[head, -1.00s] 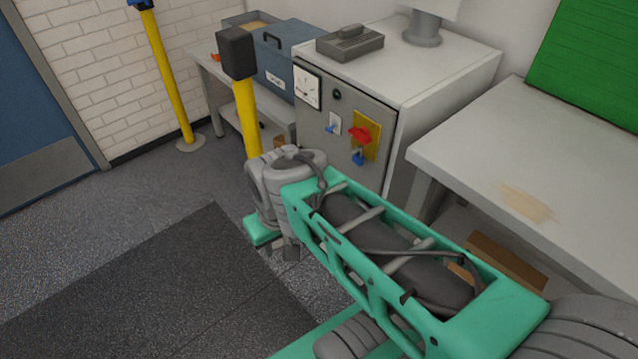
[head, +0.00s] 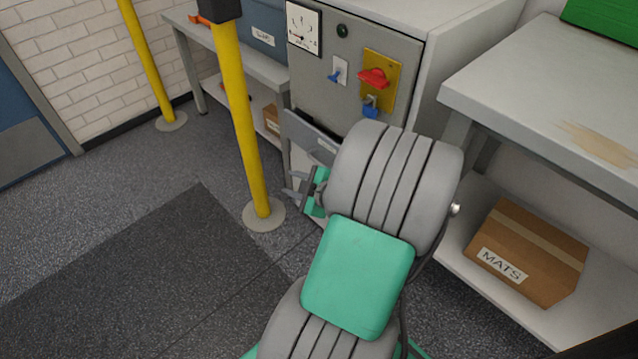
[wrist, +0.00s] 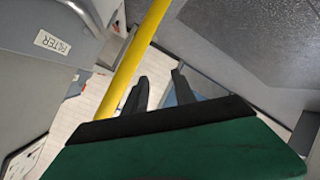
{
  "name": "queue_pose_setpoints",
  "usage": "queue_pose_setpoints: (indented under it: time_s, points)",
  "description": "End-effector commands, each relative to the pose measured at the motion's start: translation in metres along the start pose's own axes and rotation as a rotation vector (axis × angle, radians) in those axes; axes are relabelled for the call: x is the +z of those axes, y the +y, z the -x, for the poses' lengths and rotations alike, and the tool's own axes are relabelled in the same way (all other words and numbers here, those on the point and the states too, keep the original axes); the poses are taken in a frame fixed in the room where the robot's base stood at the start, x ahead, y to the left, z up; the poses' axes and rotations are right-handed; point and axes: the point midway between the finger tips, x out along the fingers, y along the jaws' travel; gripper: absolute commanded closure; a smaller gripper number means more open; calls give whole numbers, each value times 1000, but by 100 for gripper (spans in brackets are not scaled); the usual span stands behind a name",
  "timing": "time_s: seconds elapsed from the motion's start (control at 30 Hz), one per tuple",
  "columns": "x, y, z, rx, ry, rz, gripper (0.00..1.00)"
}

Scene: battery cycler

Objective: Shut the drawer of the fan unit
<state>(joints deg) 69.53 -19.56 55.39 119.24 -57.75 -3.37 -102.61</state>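The fan unit is a grey cabinet (head: 390,52) in the head view. Its drawer (head: 308,135) stands out from the lower front, with a small label on it; my arm hides its right part. In the wrist view the drawer front (wrist: 28,45) fills the upper left, labelled FILTER. My gripper (head: 291,188) is low in front of the drawer, mostly behind my arm. In the wrist view my gripper (wrist: 160,78) is open, with its two dark fingers apart and nothing between them. The drawer front lies to the left of the fingers there; I see no contact.
A yellow post (head: 243,120) stands close left of the drawer, and shows in the wrist view (wrist: 138,58). A second yellow post (head: 147,60) is farther back. A bench (head: 540,85) with a MATS box (head: 530,250) is on the right. The left floor is clear.

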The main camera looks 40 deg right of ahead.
Motion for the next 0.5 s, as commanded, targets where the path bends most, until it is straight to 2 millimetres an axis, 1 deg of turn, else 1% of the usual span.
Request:
queue_pose_setpoints:
  time_s: [0.03,0.1,0.17,0.23,0.3,0.37,0.5]
  points:
    - [38,4,2,120,-11,25,68]
    - [64,19,16,259,-35,79,68]
    - [79,29,27,341,-60,112,68]
    - [87,36,34,394,-81,136,68]
    - [89,40,33,409,-86,147,68]
    - [88,44,26,408,-85,151,68]
    - [89,53,1,403,-81,153,68]
